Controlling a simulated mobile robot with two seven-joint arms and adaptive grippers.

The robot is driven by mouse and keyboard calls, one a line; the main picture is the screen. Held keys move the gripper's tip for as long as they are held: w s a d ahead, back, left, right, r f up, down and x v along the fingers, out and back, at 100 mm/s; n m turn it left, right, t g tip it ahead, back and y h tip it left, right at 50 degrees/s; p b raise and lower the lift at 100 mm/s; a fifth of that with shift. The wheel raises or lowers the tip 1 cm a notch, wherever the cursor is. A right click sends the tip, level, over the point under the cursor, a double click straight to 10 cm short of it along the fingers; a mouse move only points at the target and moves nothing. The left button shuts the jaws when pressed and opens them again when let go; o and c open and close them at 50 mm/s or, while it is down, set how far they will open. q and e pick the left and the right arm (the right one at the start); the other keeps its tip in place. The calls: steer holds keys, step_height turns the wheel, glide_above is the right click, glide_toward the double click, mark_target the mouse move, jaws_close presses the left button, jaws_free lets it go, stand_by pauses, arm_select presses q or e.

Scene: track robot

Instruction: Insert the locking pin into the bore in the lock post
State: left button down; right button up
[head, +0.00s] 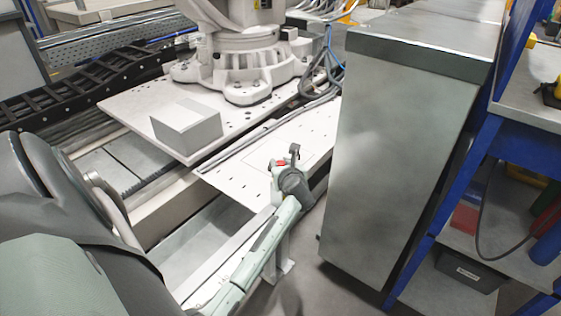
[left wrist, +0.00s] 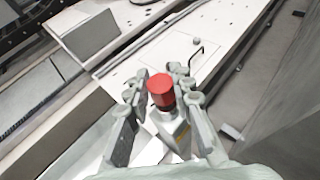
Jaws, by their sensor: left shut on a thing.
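My left gripper (head: 284,159) is low beside the white plate in the head view, its fingers shut on the locking pin. The pin's red knob (left wrist: 161,86) sits between the fingertips in the left wrist view, and a little red also shows in the head view (head: 281,162). Below the knob, a pale block with a yellow mark (left wrist: 181,131) shows between the fingers; it may be part of the lock post. A pale upright with a foot (head: 282,258) stands under my left arm. The bore and the pin's lower end are hidden, so I cannot tell whether the pin is in.
A robot base (head: 233,65) stands on a white plate (head: 120,108) with a grey box (head: 187,125). A tall metal cabinet (head: 395,150) stands close to the right of my gripper. A blue-framed shelf (head: 468,190) is further right. Grey floor shows between plate and cabinet.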

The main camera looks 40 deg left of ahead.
mark_target(281, 163)
arm_select(q)
steer(key=shift+f+b, duration=0.5)
steer(key=shift+f, duration=0.3)
steer(key=c, duration=1.2)
jaws_free()
step_height(281, 163, up, 10)
steer(key=shift+r, duration=0.1)
